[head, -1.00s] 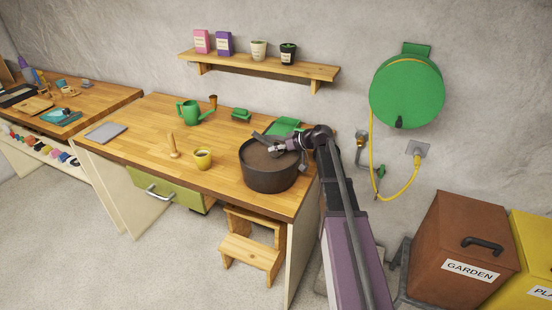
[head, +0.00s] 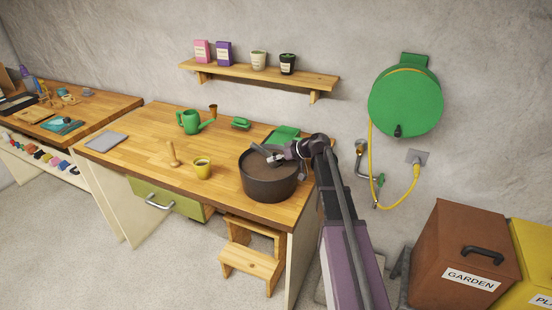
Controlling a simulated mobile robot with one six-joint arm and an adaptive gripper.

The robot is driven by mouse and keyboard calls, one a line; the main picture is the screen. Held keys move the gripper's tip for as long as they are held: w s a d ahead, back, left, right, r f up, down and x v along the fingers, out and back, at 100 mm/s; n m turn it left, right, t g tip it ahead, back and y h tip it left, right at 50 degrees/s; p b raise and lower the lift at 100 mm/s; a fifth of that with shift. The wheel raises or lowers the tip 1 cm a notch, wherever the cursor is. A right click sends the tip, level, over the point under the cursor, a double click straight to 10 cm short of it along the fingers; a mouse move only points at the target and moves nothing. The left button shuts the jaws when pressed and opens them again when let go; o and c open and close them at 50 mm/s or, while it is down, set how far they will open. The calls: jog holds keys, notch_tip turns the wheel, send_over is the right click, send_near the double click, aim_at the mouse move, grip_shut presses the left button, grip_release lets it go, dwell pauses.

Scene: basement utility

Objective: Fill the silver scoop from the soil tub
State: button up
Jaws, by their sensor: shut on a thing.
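The soil tub (head: 270,188) is a round, dark container near the right end of the wooden bench, filled with brown soil (head: 257,160). My gripper (head: 276,159) is over the tub, low at the soil surface, reaching in from the right. It is shut on the silver scoop, a small grey shape at the fingers. The scoop's bowl is too small and too hidden by the gripper to make out, so I cannot tell whether it holds soil.
A yellow pot (head: 202,169) and a wooden dibber (head: 172,155) stand left of the tub. A green watering can (head: 191,122), a green brush (head: 240,123) and a green tray (head: 284,134) are behind. A grey slab (head: 107,141) lies left. The bench (head: 140,150) is clear between them.

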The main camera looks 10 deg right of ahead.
aim_at(269, 153)
jog(key=shift+a+r+g+h+p, duration=0.25)
jog(key=shift+r+h+p, duration=0.35)
jog(key=shift+p, duration=0.55)
jog(key=shift+w+a+r+n+g+h+p, duration=0.1)
jog(key=shift+a+r+g+h+p, duration=0.2)
jog(key=shift+p, duration=0.5)
jog(key=shift+d+r+n+g+h+p, duration=0.1)
jog(key=shift+r+h+p, duration=0.3)
jog(key=shift+p, duration=0.35)
jog(key=shift+w+a+r+n+g+h+p, duration=0.15)
jog(key=shift+h+p, duration=0.25)
jog(key=shift+p, duration=0.4)
jog(key=shift+a+r+g+h+p, duration=0.3)
jog(key=shift+r+h+p, duration=0.3)
jog(key=shift+h+p, duration=0.45)
jog(key=shift+a+r+g+h+p, duration=0.3)
jog(key=shift+r+h+p, duration=0.3)
jog(key=shift+p, duration=0.7)
jog(key=shift+d+r+p, duration=0.15)
jog(key=shift+r+p, duration=1.55)
jog(key=shift+p, duration=0.05)
